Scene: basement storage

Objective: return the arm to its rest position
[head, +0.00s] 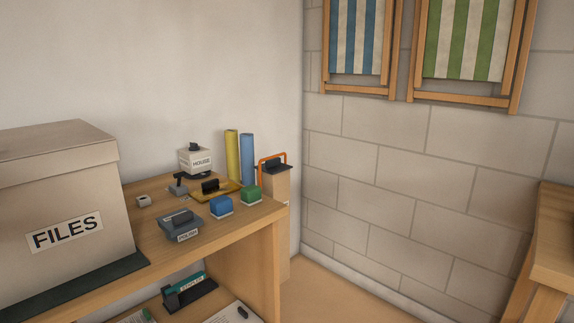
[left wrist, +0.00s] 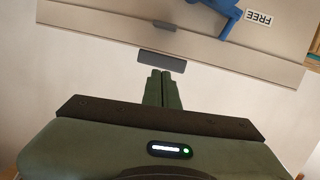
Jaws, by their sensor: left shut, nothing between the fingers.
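My left gripper (left wrist: 161,72) shows only in the left wrist view. Its two dark green fingers are together, with nothing held between them. Just beyond the fingertips is a short grey bar (left wrist: 161,62); I cannot tell whether it touches them. Behind it is a pale panel (left wrist: 100,22) with a blue part (left wrist: 226,14) and a label reading FREE (left wrist: 259,18). Neither arm shows in the head view, and my right gripper is in neither view.
Another wooden piece (head: 556,250) stands at right. Striped folding chairs (head: 357,40) hang on the block wall. Floor shows between the furniture.

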